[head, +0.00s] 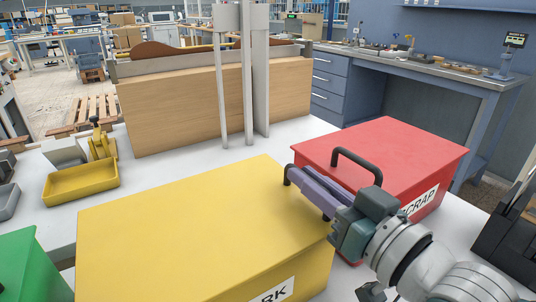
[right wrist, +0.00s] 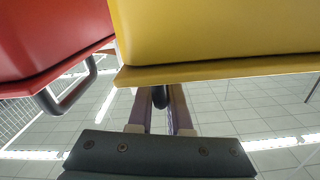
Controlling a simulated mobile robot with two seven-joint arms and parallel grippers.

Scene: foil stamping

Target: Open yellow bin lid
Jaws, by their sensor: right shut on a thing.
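The yellow bin (head: 318,276) stands in the front middle of the head view. Its flat yellow lid (head: 190,220) lies level on top, and I see no gap under it. My right gripper (head: 306,186) is at the lid's right side, its purple fingers shut on a black handle (head: 288,174). The handle is mostly hidden by the fingers. In the right wrist view, the black handle (right wrist: 160,98) sits between the two fingers (right wrist: 160,110), below the yellow lid's edge (right wrist: 215,70). My left gripper is in neither view.
A red bin (head: 400,150) marked SCRAP, with a black handle (head: 357,160), stands close to the right of my gripper. A green bin (head: 30,268) is at the left. A yellow tray (head: 80,185) and a wooden panel (head: 200,105) stand behind.

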